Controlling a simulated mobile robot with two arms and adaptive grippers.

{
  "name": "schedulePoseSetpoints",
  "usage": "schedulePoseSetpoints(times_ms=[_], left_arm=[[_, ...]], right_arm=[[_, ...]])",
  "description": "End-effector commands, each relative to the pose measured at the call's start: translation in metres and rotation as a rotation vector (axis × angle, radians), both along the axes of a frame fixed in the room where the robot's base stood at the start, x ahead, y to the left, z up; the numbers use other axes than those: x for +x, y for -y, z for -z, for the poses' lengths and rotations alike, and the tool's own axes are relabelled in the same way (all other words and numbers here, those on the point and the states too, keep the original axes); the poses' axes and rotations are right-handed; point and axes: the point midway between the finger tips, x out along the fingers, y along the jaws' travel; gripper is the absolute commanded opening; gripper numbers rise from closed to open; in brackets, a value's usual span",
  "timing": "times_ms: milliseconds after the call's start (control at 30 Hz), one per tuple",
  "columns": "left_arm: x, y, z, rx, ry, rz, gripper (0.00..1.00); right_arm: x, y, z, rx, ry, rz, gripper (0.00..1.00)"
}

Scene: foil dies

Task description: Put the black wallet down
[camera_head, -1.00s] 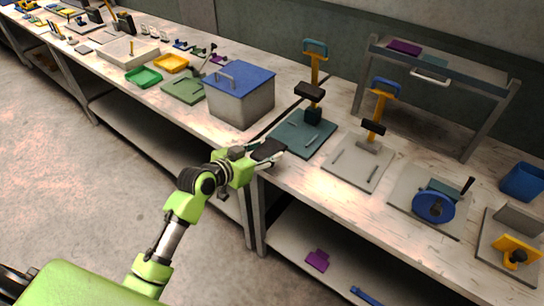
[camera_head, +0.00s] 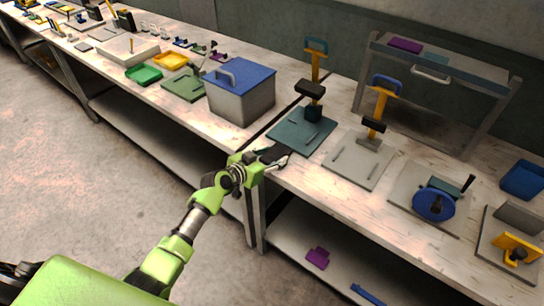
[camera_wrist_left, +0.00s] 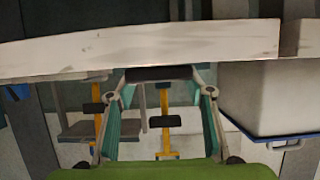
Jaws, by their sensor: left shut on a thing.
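The black wallet (camera_head: 271,153) is a dark, flat piece in the jaws of my left gripper (camera_head: 277,160), at the front edge of the workbench, just in front of the teal base plate. In the left wrist view, which looks upside down, the wallet (camera_wrist_left: 158,73) is a dark strip between the fingertips of the left gripper (camera_wrist_left: 157,88), partly against the pale bench edge. The gripper is shut on it. Whether the wallet touches the bench top is unclear. My right gripper is not in view.
The teal plate (camera_head: 290,134) bears an upright press, with a grey plate (camera_head: 347,168) and press to its right. A grey box with a blue lid (camera_head: 238,75) stands left of them. Bare bench top (camera_head: 308,180) lies right of the gripper. A lower shelf (camera_head: 290,232) is below.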

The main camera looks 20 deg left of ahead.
Motion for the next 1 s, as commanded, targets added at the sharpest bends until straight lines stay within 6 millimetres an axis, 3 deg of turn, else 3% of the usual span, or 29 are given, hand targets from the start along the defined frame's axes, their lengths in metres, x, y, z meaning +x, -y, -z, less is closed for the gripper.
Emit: schedulePoseSetpoints(times_ms=[300, 333, 400, 867, 1000], left_arm=[[0.000, 0.000, 0.004, 0.001, 0.002, 0.001, 0.22], [0.000, 0.000, 0.003, 0.002, 0.001, 0.001, 0.53], [0.000, 0.000, 0.002, 0.001, 0.000, 0.000, 0.65], [0.000, 0.000, 0.001, -0.001, -0.001, -0.002, 0.65], [-0.015, -0.006, -0.002, 0.004, 0.001, 0.001, 0.65]], right_arm=[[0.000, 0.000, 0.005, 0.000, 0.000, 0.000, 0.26], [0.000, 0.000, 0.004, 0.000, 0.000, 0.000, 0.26], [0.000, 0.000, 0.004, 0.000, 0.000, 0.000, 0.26], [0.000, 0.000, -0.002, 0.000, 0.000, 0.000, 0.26], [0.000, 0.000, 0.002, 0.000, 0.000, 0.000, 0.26]])
